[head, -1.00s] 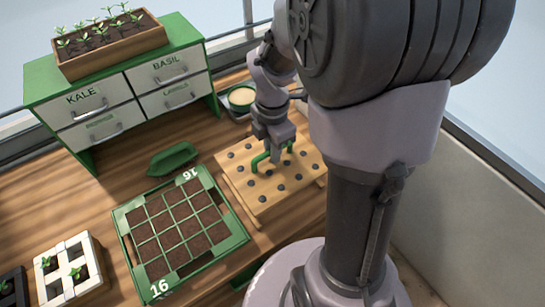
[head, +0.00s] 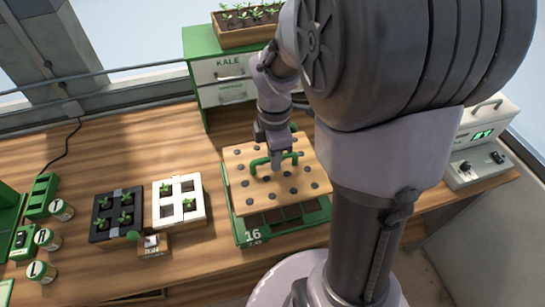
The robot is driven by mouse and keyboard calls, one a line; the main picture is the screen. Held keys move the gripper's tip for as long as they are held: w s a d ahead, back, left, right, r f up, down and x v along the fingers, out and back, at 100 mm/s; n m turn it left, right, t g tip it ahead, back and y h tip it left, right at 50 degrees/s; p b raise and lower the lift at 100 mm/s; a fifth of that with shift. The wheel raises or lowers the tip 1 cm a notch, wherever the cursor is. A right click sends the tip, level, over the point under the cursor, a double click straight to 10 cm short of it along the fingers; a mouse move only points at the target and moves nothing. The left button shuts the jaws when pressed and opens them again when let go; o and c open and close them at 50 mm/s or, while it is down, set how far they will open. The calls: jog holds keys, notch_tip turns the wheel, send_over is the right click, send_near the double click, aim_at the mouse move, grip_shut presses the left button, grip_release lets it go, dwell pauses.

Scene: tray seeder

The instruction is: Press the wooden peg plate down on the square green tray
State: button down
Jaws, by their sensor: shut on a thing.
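The wooden peg plate (head: 257,206) is a pale board with dark pegs and a green handle (head: 259,162). My gripper (head: 276,163) is shut on that handle from above. The plate lies over the square green tray (head: 253,238), covering its back and most of its cells. The tray's front rim with the number 16 and a front row of dark cells show below the plate's front edge. I cannot tell whether the plate touches the tray or hangs just above it. The plate looks about level, and its right edge is partly hidden by my arm.
A white seedling block (head: 192,190) stands close left of the tray, with a black one (head: 100,233) further left. A small wooden box (head: 153,247) sits in front of them. The green drawer cabinet (head: 197,72) is behind. A grey device (head: 478,162) is at the right.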

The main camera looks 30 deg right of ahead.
aim_at(275, 173)
jog(key=shift+d+f+b, duration=0.1)
jog(key=shift+f+b, duration=0.3)
jog(key=shift+f, duration=0.1)
notch_tip(275, 173, down, 6)
jog(key=b, duration=0.5)
jog(key=shift+r, duration=0.2)
jog(key=shift+f+b, duration=0.45)
jog(key=shift+f, duration=0.15)
jog(key=shift+s+f, duration=0.1)
jog(key=shift+f, duration=0.35)
dwell(0.5)
notch_tip(275, 173, up, 9)
jog(key=p, duration=0.9)
jog(key=shift+r, duration=0.15)
dwell(0.3)
